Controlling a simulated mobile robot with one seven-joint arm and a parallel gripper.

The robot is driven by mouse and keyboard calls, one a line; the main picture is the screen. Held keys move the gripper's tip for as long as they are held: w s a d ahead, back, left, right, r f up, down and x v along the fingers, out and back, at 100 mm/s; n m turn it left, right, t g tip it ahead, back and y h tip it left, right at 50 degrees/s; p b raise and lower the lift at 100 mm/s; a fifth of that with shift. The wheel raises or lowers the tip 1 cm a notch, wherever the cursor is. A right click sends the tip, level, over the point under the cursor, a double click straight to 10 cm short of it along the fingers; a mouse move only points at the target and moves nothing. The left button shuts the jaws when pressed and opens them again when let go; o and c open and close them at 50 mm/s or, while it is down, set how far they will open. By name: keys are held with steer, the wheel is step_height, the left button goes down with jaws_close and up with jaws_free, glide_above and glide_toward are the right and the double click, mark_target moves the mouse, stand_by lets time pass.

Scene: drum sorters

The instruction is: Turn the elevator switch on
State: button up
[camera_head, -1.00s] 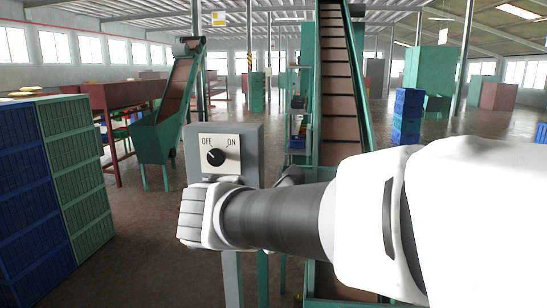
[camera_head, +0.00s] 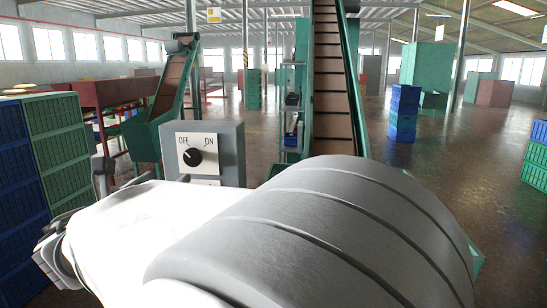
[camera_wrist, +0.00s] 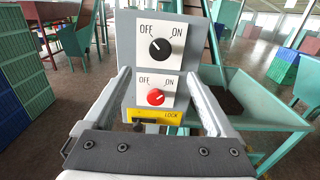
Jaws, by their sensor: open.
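A grey switch box (camera_head: 229,150) stands on a post left of the conveyor. It also shows straight ahead in the wrist view (camera_wrist: 124,50). Its upper plate has a black knob (camera_wrist: 159,49) between OFF and ON, its white mark pointing toward OFF; the knob shows in the head view (camera_head: 193,157) too. Below sits a red knob (camera_wrist: 155,97) on a second OFF/ON plate; its setting is unclear. A yellow LOCK strip (camera_wrist: 172,116) is underneath. My gripper (camera_wrist: 159,75) is open, its fingers either side of the plates in view, holding nothing. Contact with the box cannot be told.
An inclined conveyor (camera_head: 334,85) rises behind the box, with a green hopper (camera_wrist: 262,110) right of it. Blue and green crates (camera_head: 58,150) are stacked at the left. A blue crate stack (camera_head: 404,113) stands farther off at the right. Open floor lies between.

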mark_target(192, 159)
steer(key=w, duration=0.8)
steer(key=w+d+p, duration=0.1)
steer(key=w, duration=0.3)
steer(key=c, duration=1.4)
steer(key=shift+o, duration=0.2)
